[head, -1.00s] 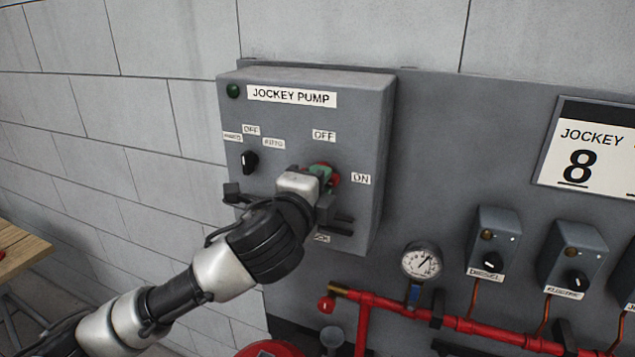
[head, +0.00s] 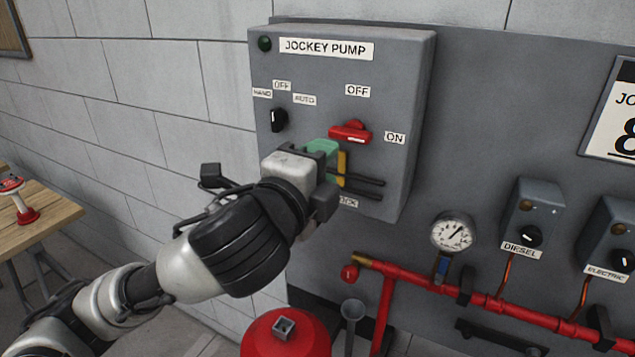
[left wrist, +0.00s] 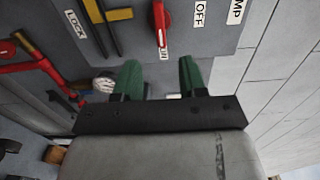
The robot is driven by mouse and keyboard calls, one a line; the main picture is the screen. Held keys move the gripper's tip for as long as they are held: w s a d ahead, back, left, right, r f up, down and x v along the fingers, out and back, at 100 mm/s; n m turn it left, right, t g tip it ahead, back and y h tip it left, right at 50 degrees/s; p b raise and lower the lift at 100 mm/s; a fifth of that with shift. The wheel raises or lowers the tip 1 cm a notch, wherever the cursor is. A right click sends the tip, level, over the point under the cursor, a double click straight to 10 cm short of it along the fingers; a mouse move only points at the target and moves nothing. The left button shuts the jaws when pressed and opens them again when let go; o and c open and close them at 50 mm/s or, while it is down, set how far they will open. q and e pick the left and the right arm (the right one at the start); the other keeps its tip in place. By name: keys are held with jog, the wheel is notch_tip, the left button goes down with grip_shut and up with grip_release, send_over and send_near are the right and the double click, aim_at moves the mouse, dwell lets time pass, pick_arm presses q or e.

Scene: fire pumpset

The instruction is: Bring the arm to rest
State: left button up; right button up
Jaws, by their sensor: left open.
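My left gripper (head: 325,160) is in front of the jockey pump box (head: 415,120), below and left of its red rotary handle (head: 350,131). In the left wrist view its two green fingers (left wrist: 157,78) stand apart with nothing between them, and the red handle (left wrist: 161,22) is beyond them, clear of both. The handle's white mark points toward the ON label (head: 395,138). My left arm comes in from the lower left. My right gripper is not in view.
A pressure gauge (head: 451,232) and red pipe (head: 500,317) are at the lower right. A red vessel (head: 287,335) is below the box. A wooden table (head: 45,212) stands at the left. Black prongs (head: 360,182) stick out below the handle.

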pick_arm(q)
jog(key=shift+s+a, duration=0.2)
jog(key=shift+s, duration=0.3)
